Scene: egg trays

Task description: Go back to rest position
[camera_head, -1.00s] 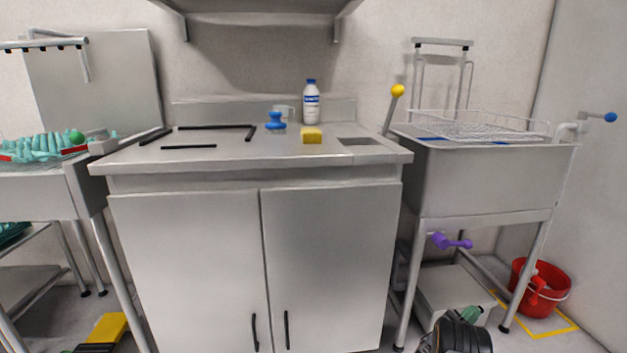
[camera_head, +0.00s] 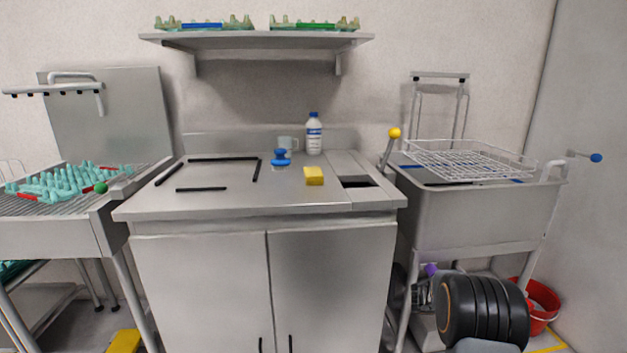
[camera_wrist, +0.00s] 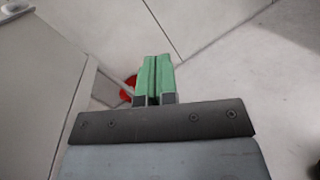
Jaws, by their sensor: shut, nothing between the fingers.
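My gripper (camera_wrist: 153,80) shows in the wrist view with its two green fingers pressed together and nothing between them. It is over bare floor, with part of a red bucket (camera_wrist: 130,82) beyond the fingers. In the head view my dark arm is at the lower right, in front of the right-hand sink unit (camera_head: 480,222), and the fingers cannot be made out there.
A steel cabinet (camera_head: 200,285) carries a yellow sponge (camera_head: 314,176), a blue-topped stamp (camera_head: 281,158) and a white bottle (camera_head: 314,137). A wire basket (camera_head: 470,160) tops the sink. The red bucket (camera_head: 543,303) stands lower right. Egg trays lie on a shelf (camera_head: 260,42) above.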

